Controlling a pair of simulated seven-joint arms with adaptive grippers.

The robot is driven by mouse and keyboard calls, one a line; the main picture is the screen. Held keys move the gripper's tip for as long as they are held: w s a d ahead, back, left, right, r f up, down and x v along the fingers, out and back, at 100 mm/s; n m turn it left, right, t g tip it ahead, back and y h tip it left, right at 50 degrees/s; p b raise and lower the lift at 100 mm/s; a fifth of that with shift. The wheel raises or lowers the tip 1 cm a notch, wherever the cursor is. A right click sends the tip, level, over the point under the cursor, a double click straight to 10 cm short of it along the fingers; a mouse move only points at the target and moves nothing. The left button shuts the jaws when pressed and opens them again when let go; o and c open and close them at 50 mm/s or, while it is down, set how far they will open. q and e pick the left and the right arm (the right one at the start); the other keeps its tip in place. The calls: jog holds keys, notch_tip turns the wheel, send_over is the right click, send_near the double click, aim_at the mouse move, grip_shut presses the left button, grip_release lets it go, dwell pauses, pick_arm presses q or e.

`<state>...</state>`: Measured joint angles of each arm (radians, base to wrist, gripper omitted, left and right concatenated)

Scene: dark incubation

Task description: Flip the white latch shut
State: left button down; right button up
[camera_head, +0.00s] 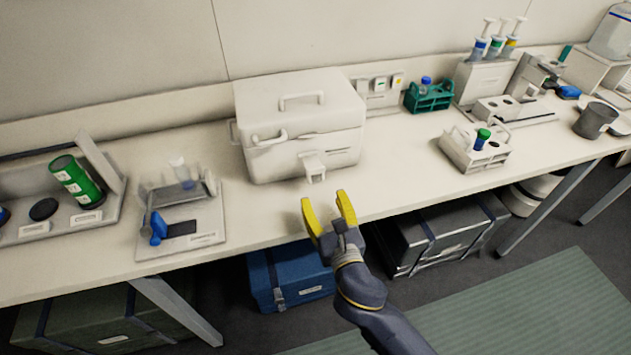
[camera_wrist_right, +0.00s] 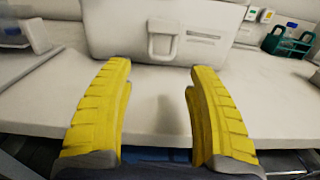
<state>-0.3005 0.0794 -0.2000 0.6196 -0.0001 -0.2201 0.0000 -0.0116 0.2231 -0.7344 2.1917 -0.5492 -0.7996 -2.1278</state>
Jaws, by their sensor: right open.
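A white box (camera_head: 262,108) with a lid and a top handle stands on the bench. Its white latch (camera_head: 313,164) is at the front middle, and the lid looks closed. The latch also shows in the right wrist view (camera_wrist_right: 163,40), hanging on the box front beyond my fingertips. My right gripper (camera_head: 328,203) has yellow fingers, open and empty. It is in front of the box, near the bench's front edge, apart from the latch. In the right wrist view the open fingers (camera_wrist_right: 158,80) frame bare bench below the latch. My left gripper is not in view.
A stand with a blue clamp (camera_head: 182,222) is left of the box, and a green cylinder (camera_head: 76,182) is farther left. A white tube rack (camera_head: 474,152) and a teal rack (camera_head: 430,96) are to the right. Bare bench lies before the box. A blue case (camera_head: 291,277) is below.

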aim_at(315, 182)
jog(key=shift+x, duration=3.55)
grip_shut()
